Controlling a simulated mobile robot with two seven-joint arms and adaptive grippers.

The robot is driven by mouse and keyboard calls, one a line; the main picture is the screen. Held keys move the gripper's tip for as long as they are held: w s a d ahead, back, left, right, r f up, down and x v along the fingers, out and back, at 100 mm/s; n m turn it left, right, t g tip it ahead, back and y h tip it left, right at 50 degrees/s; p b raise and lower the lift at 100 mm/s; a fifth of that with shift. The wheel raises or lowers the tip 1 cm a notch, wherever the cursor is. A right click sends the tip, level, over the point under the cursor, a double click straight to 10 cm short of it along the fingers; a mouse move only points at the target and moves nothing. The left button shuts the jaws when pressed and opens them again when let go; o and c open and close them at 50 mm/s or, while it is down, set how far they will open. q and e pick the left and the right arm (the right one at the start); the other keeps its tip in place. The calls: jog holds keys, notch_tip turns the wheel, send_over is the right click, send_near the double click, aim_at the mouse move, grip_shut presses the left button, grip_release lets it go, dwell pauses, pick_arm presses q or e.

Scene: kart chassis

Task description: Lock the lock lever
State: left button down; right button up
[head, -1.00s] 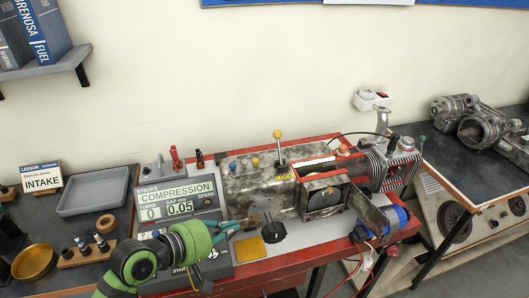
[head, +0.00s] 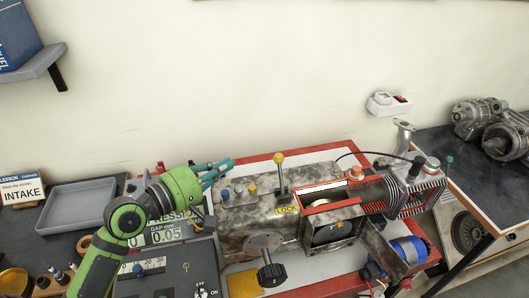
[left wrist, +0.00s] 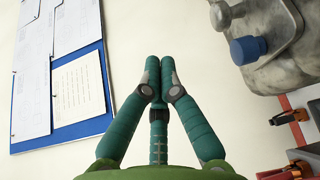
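The lock lever (head: 281,172) is a dark stalk with a yellow ball knob, standing roughly upright on top of the mottled grey engine housing (head: 235,215). A yellow LOCK label (head: 287,210) is at its base. My left gripper (head: 226,167) is above the housing's left end, to the left of the lever and apart from it. In the left wrist view its teal fingers (left wrist: 160,72) are together at the tips, with nothing between them. That view shows the housing's blue knob (left wrist: 248,49) but not the lever. My right gripper is not in view.
A black-handled crank (head: 269,268) sticks out in front. A finned cylinder (head: 413,191) is at the right. The display panel (head: 165,262) and grey tray (head: 78,207) are at the left.

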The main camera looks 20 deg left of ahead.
aim_at(280, 175)
pick_arm(q)
jog(key=shift+w+d+p, duration=0.25)
jog(key=shift+w+p, duration=0.05)
jog(key=shift+w, duration=0.1)
jog(key=p+x, duration=0.2)
jog(key=x, duration=0.7)
jog(key=shift+w+r+p, duration=0.15)
jog(key=shift+w+p, duration=0.05)
jog(key=shift+p, duration=0.2)
jog(key=shift+s+d+r+p, duration=0.25)
jog(key=shift+s+d+p, duration=0.8)
jog(key=shift+s, duration=0.15)
jog(key=shift+s+d, duration=0.3)
jog(key=shift+s, duration=0.1)
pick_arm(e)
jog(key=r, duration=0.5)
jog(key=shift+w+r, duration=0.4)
pick_arm(q)
jog(key=shift+w, duration=0.1)
jog(key=shift+f, duration=0.1)
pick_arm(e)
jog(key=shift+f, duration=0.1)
